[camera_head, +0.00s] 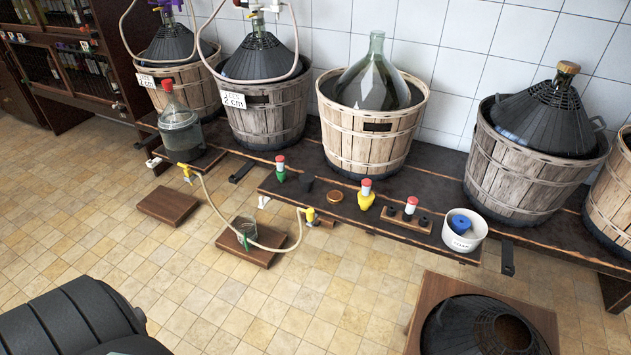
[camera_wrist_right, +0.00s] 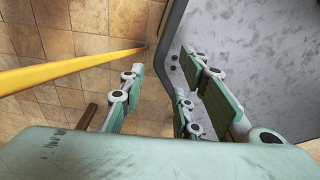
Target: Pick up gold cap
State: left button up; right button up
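A small round gold cap (camera_head: 335,196) lies flat on the low dark wooden shelf (camera_head: 300,200) in front of the open clear demijohn. Neither gripper shows in the head view.
Near the gold cap stand red-topped bottles, one green (camera_head: 280,172) and one yellow (camera_head: 366,198). A white pot (camera_head: 464,232) with a blue item stands at the shelf's right end. Demijohn baskets (camera_head: 368,130) line the bench behind.

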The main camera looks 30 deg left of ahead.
aim_at(333, 196)
jog(key=u, duration=0.95)
